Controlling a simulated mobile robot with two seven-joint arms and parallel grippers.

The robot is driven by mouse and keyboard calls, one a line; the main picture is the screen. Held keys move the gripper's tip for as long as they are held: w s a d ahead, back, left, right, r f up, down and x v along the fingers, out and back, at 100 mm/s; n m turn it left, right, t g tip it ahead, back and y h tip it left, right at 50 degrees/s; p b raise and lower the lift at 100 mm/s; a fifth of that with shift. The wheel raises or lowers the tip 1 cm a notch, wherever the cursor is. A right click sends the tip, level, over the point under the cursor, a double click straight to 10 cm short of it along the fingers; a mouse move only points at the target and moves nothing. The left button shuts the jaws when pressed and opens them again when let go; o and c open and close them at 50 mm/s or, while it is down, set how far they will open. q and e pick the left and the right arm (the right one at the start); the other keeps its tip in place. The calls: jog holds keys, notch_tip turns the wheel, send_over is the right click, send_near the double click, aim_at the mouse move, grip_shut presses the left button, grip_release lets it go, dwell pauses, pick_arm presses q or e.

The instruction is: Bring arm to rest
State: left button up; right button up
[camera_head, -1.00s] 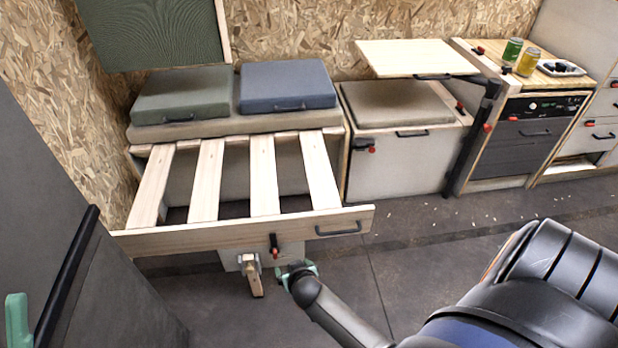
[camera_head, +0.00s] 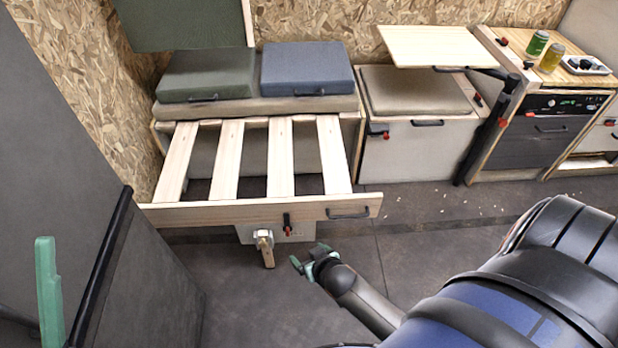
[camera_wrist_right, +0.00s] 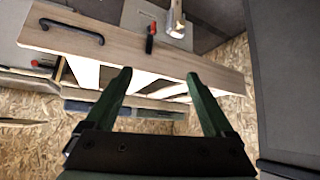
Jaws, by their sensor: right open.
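My right gripper (camera_head: 308,257) is open and empty in the head view, low in front of the pulled-out slatted bed frame (camera_head: 190,216). In the right wrist view my right gripper (camera_wrist_right: 160,90) shows two green fingers spread apart with nothing between them. The frame's front board (camera_wrist_right: 150,58) lies beyond the fingers in that view. My right arm (camera_head: 365,300) comes in from the lower right. A green part (camera_head: 48,290) stands at the left edge of the head view; its jaws cannot be made out.
A wooden leg (camera_head: 267,254) hangs under the front board near my right gripper. A dark grey panel with a black bar (camera_head: 105,265) stands at the left. Cushions (camera_head: 306,70), a cabinet (camera_head: 420,150) and a kitchen unit (camera_head: 550,130) line the back.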

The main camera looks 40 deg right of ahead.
dwell(0.3)
pick_arm(q)
jog(key=w+a+f+n+g+y+p, duration=0.25)
jog(key=f+n+y, duration=0.2)
jog(key=f, duration=0.45)
jog(key=w+a+f+n+g+y+p, duration=0.1)
jog(key=w+f+n+g+y+p, duration=0.25)
jog(key=f, duration=0.55)
jog(key=s+a+f+n+g+y+p, duration=0.1)
jog(key=s+f+g+y+p, duration=0.1)
jog(key=f, duration=0.7)
jog(key=s+a+f+n+g+y+p, duration=0.1)
jog(key=s+f+g+y+p, duration=0.1)
jog(key=s+f+g, duration=0.2)
notch_tip(320, 180, down, 5)
jog(key=s, duration=0.2)
jog(key=shift+s+y+p, duration=0.3)
jog(key=shift+s+y, duration=0.05)
jog(key=shift+y, duration=0.05)
pick_arm(e)
jog(key=s+a+r+n+y, duration=0.1)
jog(key=s+a+r+y, duration=0.1)
jog(key=s+r, duration=0.3)
jog(key=s+a+r+n+y, duration=0.1)
jog(key=s+a+r+n, duration=0.1)
jog(key=s+a+r, duration=0.3)
notch_tip(320, 180, up, 5)
jog(key=shift+a+f+n+t+y, duration=0.15)
jog(key=shift+a+n+t+y, duration=0.15)
jog(key=shift+t+y, duration=0.1)
